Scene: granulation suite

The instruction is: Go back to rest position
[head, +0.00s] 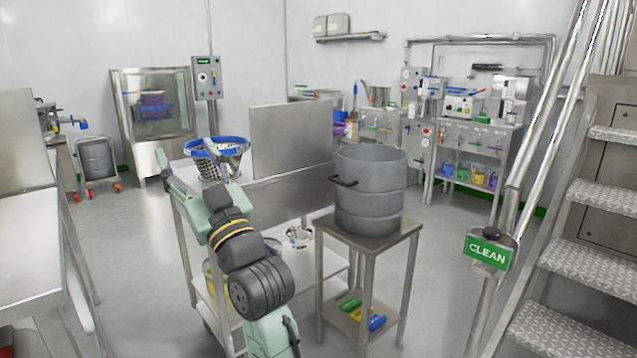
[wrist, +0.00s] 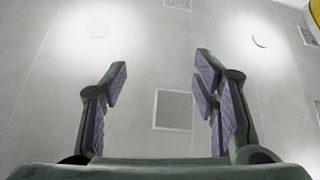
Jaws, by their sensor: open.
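My arm (head: 238,250) shows in the lower middle of the head view, bent up in front of a steel trolley; my gripper's fingers are not clear there. In the wrist view my gripper (wrist: 161,85) is open, with its two purple-padded fingers well apart and nothing between them. It points up at a pale ceiling with round lights and a square panel (wrist: 173,109).
The steel trolley (head: 292,190) carries a blue-rimmed perforated basket (head: 218,160), close behind my arm. A grey drum (head: 369,192) stands on a small steel stand to the right. A CLEAN sign (head: 488,250) and steps (head: 592,255) are further right. Floor left of the trolley is clear.

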